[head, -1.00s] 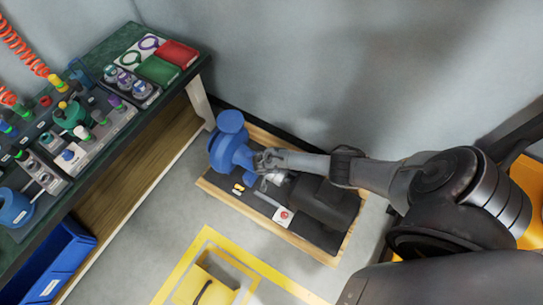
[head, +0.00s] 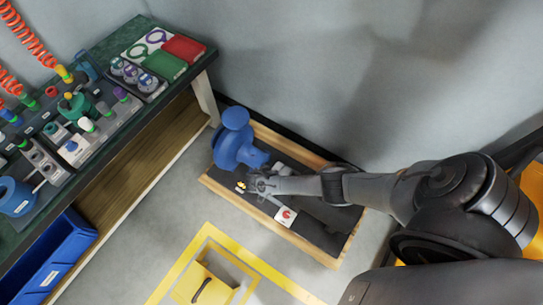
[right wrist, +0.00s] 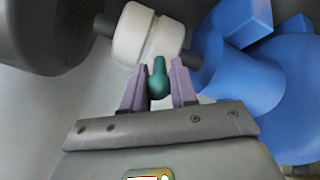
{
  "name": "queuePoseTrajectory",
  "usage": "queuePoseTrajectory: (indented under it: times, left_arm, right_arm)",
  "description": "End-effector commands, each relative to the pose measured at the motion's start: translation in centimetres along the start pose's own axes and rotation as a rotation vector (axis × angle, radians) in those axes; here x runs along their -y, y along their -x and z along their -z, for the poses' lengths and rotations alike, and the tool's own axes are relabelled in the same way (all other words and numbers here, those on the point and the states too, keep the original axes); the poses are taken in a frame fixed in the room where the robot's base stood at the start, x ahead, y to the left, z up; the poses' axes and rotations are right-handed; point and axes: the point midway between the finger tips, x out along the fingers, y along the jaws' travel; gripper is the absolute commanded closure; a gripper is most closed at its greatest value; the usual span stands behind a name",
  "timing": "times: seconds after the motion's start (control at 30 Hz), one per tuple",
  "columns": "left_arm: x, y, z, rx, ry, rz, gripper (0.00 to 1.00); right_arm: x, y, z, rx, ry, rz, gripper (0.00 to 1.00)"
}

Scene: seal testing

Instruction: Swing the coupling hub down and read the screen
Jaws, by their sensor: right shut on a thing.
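A blue pump (head: 232,148) stands at the left end of a wooden-framed dark base on the floor. In the right wrist view the pump (right wrist: 265,80) is at the right, and a white coupling hub (right wrist: 148,35) sits on a dark shaft beside it. My right gripper (head: 262,185) is beside the pump's shaft end. In the right wrist view its two purple fingers are closed on a teal knob (right wrist: 158,82) in front of the hub. Whether the knob joins the hub is unclear. No readable screen shows. My left gripper is out of view.
The wooden frame (head: 330,262) edges the base. A white plate with a red button (head: 285,217) lies near its front edge, beside small yellow pieces (head: 240,187). A crowded workbench (head: 110,120) is at left, with a blue bin (head: 50,262) below. Yellow floor marking (head: 190,250) lies in front.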

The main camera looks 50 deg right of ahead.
Motion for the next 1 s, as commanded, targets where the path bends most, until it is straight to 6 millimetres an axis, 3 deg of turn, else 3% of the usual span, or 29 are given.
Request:
queuePoseTrajectory:
  times: [0.13,0.17,0.23,0.63,1.0]
  left_arm:
    - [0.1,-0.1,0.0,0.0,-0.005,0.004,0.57]
    - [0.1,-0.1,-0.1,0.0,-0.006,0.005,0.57]
    - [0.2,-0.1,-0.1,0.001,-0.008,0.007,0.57]
    - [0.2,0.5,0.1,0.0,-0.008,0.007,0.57]
    - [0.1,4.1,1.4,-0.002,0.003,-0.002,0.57]
  right_arm:
    - [-0.1,-0.2,-0.2,0.002,0.004,0.0,1.0]
    - [-0.1,-0.2,-0.2,0.002,0.004,0.0,0.68]
    - [-0.1,-0.2,-0.2,0.002,0.004,0.0,0.58]
    - [-0.1,0.7,0.0,0.002,0.003,0.002,0.58]
    - [-0.2,6.5,0.1,0.002,0.002,0.003,0.58]
